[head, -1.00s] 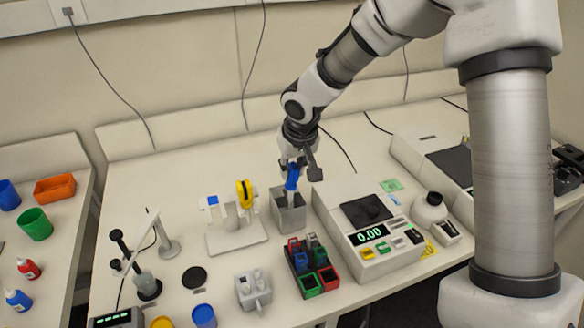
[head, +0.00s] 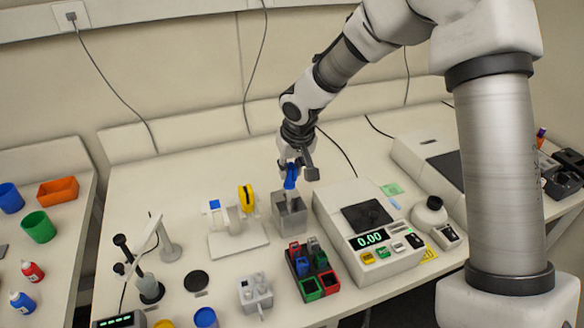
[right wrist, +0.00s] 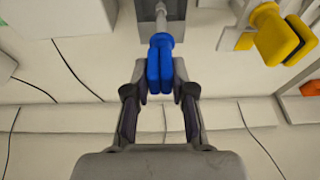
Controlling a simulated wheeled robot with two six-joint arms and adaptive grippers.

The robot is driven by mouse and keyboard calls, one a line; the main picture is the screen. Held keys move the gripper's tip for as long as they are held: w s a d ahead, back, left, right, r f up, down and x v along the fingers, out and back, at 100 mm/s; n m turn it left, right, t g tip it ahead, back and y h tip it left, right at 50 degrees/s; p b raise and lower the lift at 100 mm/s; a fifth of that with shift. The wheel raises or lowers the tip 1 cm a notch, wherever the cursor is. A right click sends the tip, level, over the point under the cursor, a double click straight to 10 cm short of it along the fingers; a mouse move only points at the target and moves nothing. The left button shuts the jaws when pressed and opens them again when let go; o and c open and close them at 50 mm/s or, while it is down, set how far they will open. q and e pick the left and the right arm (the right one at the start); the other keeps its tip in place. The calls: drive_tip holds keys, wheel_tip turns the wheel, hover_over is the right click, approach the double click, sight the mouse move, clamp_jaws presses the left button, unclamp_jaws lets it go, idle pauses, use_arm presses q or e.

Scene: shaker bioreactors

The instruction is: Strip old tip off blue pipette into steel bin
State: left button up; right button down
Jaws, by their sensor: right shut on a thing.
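My right gripper (head: 297,165) is shut on the blue pipette (head: 291,177) and holds it upright, shaft down, at the steel bin (head: 291,222). The pipette's pale lower shaft reaches down to the bin's opening; its tip end is hidden, so I cannot tell whether an old tip is on it. In the right wrist view, the blue pipette (right wrist: 160,62) sits between the fingers of the right gripper (right wrist: 160,88), and its shaft points towards the grey steel bin (right wrist: 148,12). My left gripper is not in view.
A pipette stand (head: 238,243) with a yellow pipette (head: 247,197) is just left of the bin. A balance (head: 368,232) reading 0.00 is close on the right. A rack of coloured boxes (head: 312,270) and a grey block (head: 255,292) stand in front.

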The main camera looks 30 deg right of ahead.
drive_tip(key=shift+w+d+p, duration=0.25)
drive_tip(key=shift+w+p, duration=0.5)
drive_tip(key=shift+w, duration=0.35)
drive_tip(key=c, duration=1.8)
unclamp_jaws()
clamp_jaws()
drive_tip(key=shift+r+p, duration=1.85)
drive_tip(key=shift+r, duration=0.5)
drive_tip(key=shift+r+p, duration=1)
drive_tip(key=shift+r, duration=0.4)
